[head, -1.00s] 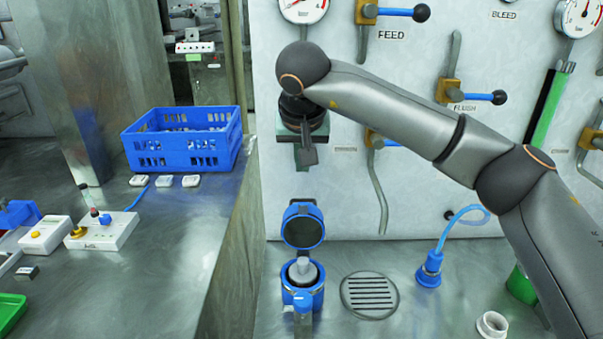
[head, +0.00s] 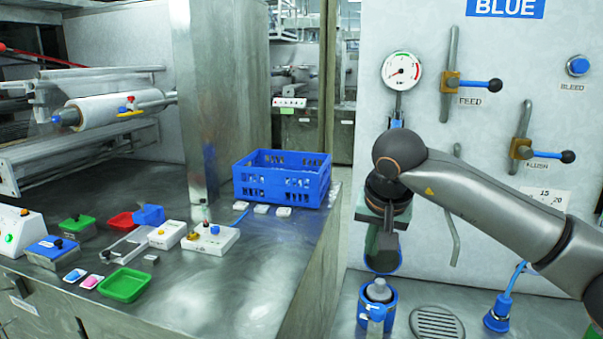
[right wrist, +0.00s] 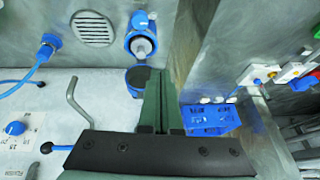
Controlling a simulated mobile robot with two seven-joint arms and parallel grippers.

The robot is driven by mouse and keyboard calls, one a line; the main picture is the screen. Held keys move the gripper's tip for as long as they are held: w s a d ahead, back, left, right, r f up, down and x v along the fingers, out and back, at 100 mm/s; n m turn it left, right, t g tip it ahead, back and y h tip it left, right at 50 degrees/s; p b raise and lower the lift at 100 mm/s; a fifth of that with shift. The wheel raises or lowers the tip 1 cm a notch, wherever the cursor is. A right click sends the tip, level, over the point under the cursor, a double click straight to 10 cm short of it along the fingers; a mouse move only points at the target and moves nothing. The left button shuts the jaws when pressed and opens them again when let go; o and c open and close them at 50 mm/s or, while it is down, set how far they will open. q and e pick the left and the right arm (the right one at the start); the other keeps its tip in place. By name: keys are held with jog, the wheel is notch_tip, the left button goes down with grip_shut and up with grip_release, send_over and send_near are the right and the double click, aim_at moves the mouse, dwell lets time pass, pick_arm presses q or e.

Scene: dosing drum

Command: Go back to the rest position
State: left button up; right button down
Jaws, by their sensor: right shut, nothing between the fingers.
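My right gripper (head: 383,248) hangs from the right arm in the head view, pointing down in front of the white panel. Its fingers are closed together and empty, and they also show in the right wrist view (right wrist: 160,100). A blue cup with an open lid (head: 376,308) stands on the metal shelf just below it, holding a grey-white capped container (head: 378,290). In the head view the gripper partly overlaps the raised lid; I cannot tell the exact gap. In the right wrist view the cup (right wrist: 141,42) is beyond the fingertips. My left gripper is not in view.
The white panel carries a gauge (head: 401,70), a FEED valve (head: 449,83) and a flush valve (head: 521,150). A drain grate (head: 437,323) and a blue hose fitting (head: 497,315) are right of the cup. A blue crate (head: 281,180) and a green tray (head: 124,285) sit on the left bench.

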jog(key=s+a+f+m+g+y, duration=0.1)
jog(key=s+a+f+g+y, duration=0.1)
jog(key=s+a+f+y, duration=0.4)
jog(key=s+a+f+m+g+y, duration=0.1)
jog(key=a+f+m+g+y, duration=0.2)
jog(key=a, duration=0.5)
jog(key=s+a+r+m+y, duration=0.2)
jog(key=s+a+m+y, duration=0.55)
jog(key=m+y, duration=0.35)
jog(key=w+d+f+n+t+h+p, duration=0.15)
jog(key=d+f+n+t+h, duration=0.6)
jog(key=n, duration=0.95)
jog(key=w+d+f+n+t+h, duration=0.2)
jog(key=d+f+n+t+h, duration=0.3)
jog(key=d+f+n+t, duration=0.8)
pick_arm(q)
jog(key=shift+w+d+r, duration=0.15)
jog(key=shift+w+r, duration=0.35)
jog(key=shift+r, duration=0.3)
pick_arm(e)
jog(key=s+d+f+m+g+h, duration=0.2)
jog(key=s+f+m+g, duration=0.3)
jog(key=s+f, duration=0.2)
jog(key=s+d+f+m+g+h, duration=0.3)
jog(key=s+f+g, duration=0.3)
jog(key=s, duration=0.4)
jog(key=shift+d+f+m, duration=0.25)
jog(key=shift+f+m, duration=0.55)
jog(key=shift+m, duration=0.1)
